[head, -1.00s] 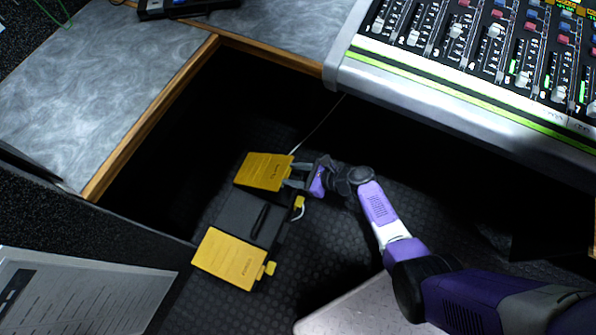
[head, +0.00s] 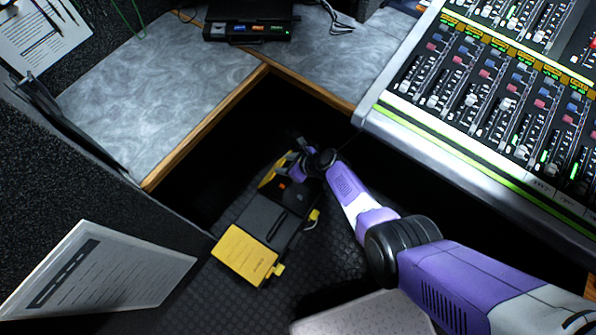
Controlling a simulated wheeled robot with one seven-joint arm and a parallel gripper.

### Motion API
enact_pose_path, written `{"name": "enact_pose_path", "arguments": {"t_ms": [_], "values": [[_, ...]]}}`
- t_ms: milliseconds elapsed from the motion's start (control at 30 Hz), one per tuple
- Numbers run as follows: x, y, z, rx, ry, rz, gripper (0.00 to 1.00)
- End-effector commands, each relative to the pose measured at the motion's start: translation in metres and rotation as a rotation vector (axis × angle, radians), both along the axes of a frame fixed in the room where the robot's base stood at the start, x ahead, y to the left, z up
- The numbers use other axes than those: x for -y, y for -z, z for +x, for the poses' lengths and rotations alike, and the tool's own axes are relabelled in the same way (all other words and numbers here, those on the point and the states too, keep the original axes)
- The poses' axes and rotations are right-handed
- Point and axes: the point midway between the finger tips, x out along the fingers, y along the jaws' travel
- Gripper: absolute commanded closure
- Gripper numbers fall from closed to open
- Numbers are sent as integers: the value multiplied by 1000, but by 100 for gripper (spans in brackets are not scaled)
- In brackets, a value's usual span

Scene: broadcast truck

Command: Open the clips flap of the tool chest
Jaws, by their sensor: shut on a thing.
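The tool chest (head: 268,215) is a dark box on the floor under the desk, with a yellow flap at each end. The far yellow flap (head: 268,178) stands tilted up, and the dark compartment (head: 292,194) beside it is uncovered, with a small orange thing (head: 281,186) inside. My gripper (head: 291,160) is at this flap's raised edge, shut on it; my wrist hides part of the contact. The near yellow flap (head: 246,255) lies flat and closed, with a yellow tab at its corner. The flap labels are too small to read surely.
The grey desktop (head: 165,105) with wooden edging (head: 205,127) lies behind and left. The mixing console (head: 480,110) overhangs on the right. A printed sheet (head: 100,270) stands at lower left, and a pale panel (head: 365,315) is at the bottom. Dark textured floor surrounds the chest.

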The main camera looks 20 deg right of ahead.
Motion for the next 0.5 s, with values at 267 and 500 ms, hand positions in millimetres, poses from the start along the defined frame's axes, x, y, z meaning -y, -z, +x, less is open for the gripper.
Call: {"name": "enact_pose_path", "arguments": {"t_ms": [267,500], "values": [[-25,-14,31,4,-3,3,100],[-34,-18,43,4,-1,4,100]]}}
